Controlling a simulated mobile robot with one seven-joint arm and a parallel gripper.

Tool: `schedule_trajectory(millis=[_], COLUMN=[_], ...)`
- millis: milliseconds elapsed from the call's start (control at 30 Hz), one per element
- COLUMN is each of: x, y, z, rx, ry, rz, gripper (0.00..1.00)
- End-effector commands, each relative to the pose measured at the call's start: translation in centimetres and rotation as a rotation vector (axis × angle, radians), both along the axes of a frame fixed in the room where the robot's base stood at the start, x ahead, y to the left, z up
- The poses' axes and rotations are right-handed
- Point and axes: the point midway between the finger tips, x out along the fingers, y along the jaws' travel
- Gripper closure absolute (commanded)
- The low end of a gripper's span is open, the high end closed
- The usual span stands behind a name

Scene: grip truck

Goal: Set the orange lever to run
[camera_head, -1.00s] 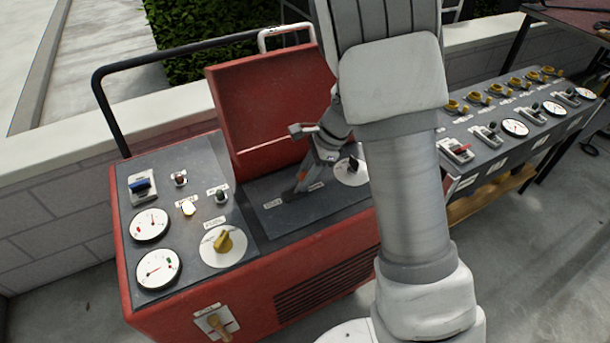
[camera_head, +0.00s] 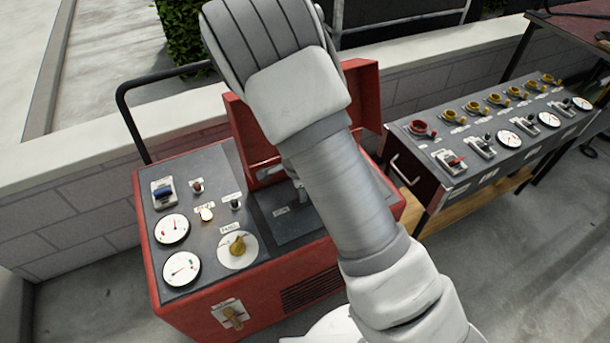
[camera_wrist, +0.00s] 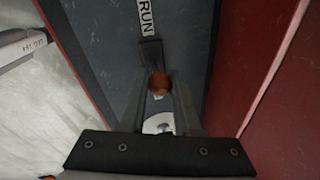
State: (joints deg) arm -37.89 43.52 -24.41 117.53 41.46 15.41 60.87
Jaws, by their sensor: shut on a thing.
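The orange lever (camera_wrist: 158,84) shows in the wrist view as a round orange end between the fingers of my gripper (camera_wrist: 158,92). My gripper is shut on it. A dark slot or lever base (camera_wrist: 151,54) lies just beyond the fingertips, close to the white RUN label (camera_wrist: 147,16). In the head view, my arm hides the lever and most of my gripper. The red machine (camera_head: 255,308) stands below the arm, and part of its dark lever panel (camera_head: 290,226) shows. Whether the lever sits exactly at RUN cannot be told.
The raised red lid (camera_head: 362,95) stands behind the panel. A white dial (camera_wrist: 158,123) lies below the fingers in the wrist view. Gauges and a yellow knob (camera_head: 237,245) are on the machine's left panel. A second control bench (camera_head: 480,158) stands to the right.

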Motion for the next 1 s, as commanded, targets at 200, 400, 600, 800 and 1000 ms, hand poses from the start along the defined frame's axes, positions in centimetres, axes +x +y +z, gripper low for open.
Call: schedule_trajectory(millis=[200,400,600,800,1000], x=[-0.4,-0.6,-0.7,-0.8,-0.9], y=[0.8,1.3,1.8,2.1,2.2], z=[0.7,0.4,0.1,-0.2,-0.3], rx=[-0.133,-0.235,-0.314,-0.37,-0.401], ry=[-0.051,-0.096,-0.133,-0.156,-0.17], rz=[0.007,0.007,0.005,0.003,0.0], gripper=[1.0,1.0,1.0,1.0,1.0])
